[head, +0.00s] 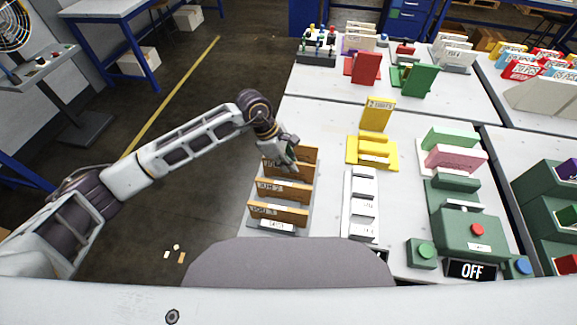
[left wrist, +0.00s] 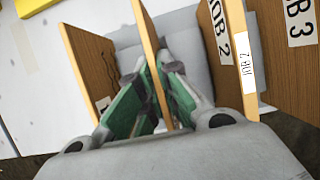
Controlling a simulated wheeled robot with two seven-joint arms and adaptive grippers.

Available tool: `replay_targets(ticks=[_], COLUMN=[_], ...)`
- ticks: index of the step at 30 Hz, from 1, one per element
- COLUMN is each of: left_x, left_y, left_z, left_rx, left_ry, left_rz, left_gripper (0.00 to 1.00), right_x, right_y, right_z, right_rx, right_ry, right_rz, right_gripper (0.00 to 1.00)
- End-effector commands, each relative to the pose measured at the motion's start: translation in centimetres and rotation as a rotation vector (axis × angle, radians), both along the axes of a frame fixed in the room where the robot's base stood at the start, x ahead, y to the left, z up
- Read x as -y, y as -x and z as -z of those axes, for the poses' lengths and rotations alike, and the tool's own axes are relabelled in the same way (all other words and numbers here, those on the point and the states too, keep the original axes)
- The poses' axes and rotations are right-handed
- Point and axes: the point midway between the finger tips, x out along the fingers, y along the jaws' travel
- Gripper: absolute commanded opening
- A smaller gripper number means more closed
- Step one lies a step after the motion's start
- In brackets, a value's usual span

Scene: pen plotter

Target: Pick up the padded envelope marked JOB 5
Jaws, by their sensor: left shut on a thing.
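My left gripper (head: 292,165) reaches down to the far end of a grey rack of upright brown slabs. In the left wrist view its green-padded fingers (left wrist: 153,97) are shut on a thin upright brown slab (left wrist: 148,45), one finger on each side. My right gripper is out of view.
Nearer brown slabs (head: 278,213) fill the rest of the rack. Open floor lies left of the table.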

Motion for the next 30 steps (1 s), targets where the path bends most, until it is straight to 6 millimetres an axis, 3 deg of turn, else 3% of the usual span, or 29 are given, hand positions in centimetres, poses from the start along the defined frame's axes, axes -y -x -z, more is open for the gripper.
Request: replay_targets(ticks=[8, 21, 30], left_x=[0.0, 0.0, 0.0], left_y=[-0.1, -0.1, 0.0], left_z=[-2.3, -8.4, -9.9], left_rx=[0.003, 0.003, 0.001], left_ry=[0.001, 0.001, 0.0], left_rz=[0.0, 0.0, 0.0], left_gripper=[0.0, 0.0, 0.0], right_x=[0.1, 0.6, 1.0], right_y=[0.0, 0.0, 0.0], right_z=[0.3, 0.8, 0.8], right_rx=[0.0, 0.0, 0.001], right_ry=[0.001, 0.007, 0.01], right_rz=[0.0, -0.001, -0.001], right_gripper=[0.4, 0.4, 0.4])
